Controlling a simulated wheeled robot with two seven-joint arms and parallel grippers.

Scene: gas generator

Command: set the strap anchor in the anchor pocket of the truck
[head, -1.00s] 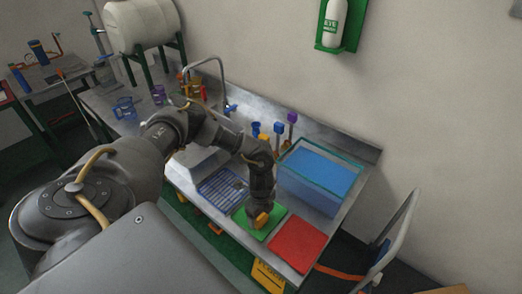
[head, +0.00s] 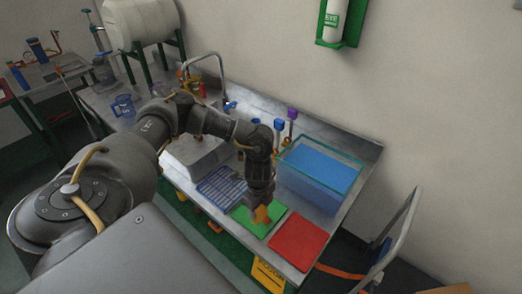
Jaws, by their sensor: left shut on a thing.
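My left gripper (head: 261,206) points down over the green mat (head: 246,220) on the bench. It is shut on a small orange piece (head: 262,214), which looks like the strap anchor, though it is too small to be sure. The piece appears just above the mat; the exact gap cannot be told. The truck (head: 401,236), with a grey tubular frame, stands on the floor to the right of the bench. An orange strap (head: 340,272) runs low from the truck towards the bench front. The anchor pocket cannot be made out. My right gripper is not in view.
A red mat (head: 298,242) lies right of the green one. A blue-filled clear tub (head: 319,175) stands behind them, and a blue rack (head: 221,188) lies left. Coloured-topped tools (head: 292,115) stand behind my wrist. A yellow sign (head: 268,276) hangs at the bench front.

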